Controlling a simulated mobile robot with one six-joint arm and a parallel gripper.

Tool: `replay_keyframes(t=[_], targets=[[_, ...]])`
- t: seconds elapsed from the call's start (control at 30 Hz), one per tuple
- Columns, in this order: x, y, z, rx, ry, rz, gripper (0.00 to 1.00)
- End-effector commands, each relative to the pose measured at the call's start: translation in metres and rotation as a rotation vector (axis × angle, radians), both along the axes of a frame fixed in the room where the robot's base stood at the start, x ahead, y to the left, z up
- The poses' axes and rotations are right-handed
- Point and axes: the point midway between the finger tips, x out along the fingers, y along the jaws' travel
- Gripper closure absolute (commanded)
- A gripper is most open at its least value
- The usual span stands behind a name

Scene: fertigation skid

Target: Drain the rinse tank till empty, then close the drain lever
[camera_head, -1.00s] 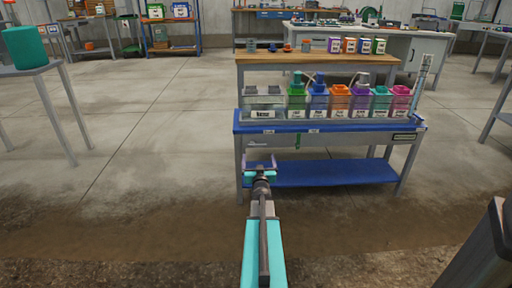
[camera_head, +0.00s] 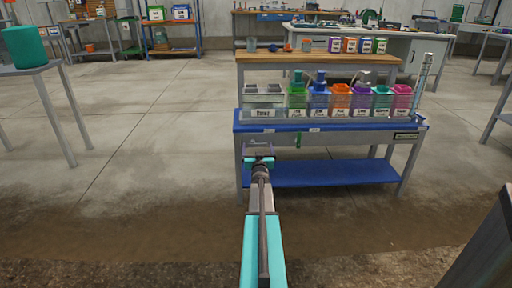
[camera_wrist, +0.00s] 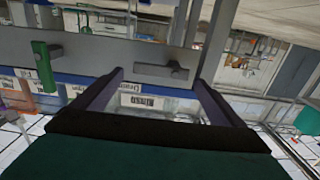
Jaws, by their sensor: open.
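The rinse tank (camera_head: 263,104) is a clear box with a white label at the left end of the row on the blue bench. Its water level is too small to tell. In the wrist view, which is upside down, its label (camera_wrist: 142,101) shows between my fingers. A grey lever (camera_wrist: 165,71) lies sideways on the bench's grey front rail, between my open fingertips. I cannot tell whether either finger touches it. In the head view my gripper (camera_head: 258,152) is in front of the rail below the rinse tank and hides this lever. My gripper also shows in the wrist view (camera_wrist: 158,78).
A green handle (camera_head: 298,140) hangs from the rail just right of my gripper; it also shows in the wrist view (camera_wrist: 43,66). Several coloured tanks stand right of the rinse tank. The blue lower shelf (camera_head: 330,173) is below.

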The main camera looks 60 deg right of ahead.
Motion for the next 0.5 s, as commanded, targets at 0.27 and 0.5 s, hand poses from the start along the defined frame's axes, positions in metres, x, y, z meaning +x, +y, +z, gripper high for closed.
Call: replay_keyframes(t=[0.27,0.5], targets=[[0.016,-0.022,-0.001,-0.002,0.000,0.000,0.08],[0.023,-0.032,-0.001,-0.001,0.001,0.000,0.08]])
